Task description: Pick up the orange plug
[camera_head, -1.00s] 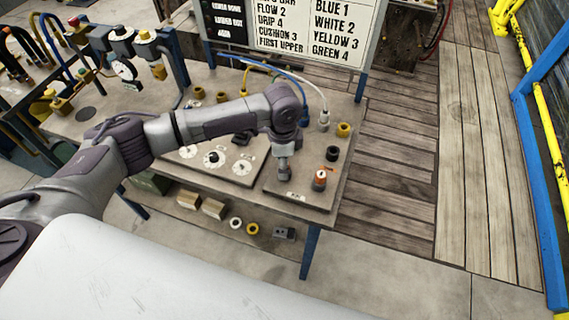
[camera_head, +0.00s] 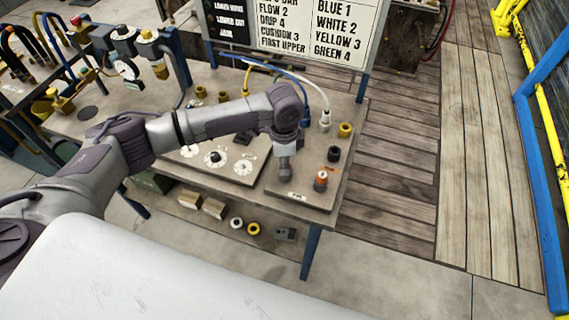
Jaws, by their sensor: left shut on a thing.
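An orange plug-like piece (camera_head: 321,181) with a pale top stands upright on the right-hand board (camera_head: 314,199) of the bench. My left gripper (camera_head: 285,175) points down over the same board, just left of the orange piece, with a gap between them in the picture. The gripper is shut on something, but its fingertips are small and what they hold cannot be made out. My right gripper is not in view.
A black fitting (camera_head: 333,154) and a yellow fitting (camera_head: 345,130) stand behind the orange piece. White (camera_head: 324,120) and blue (camera_head: 305,117) hoses end nearby. A dial panel (camera_head: 215,160) lies left. A sign board (camera_head: 313,28) rises behind. Plank floor (camera_head: 395,185) is clear at right.

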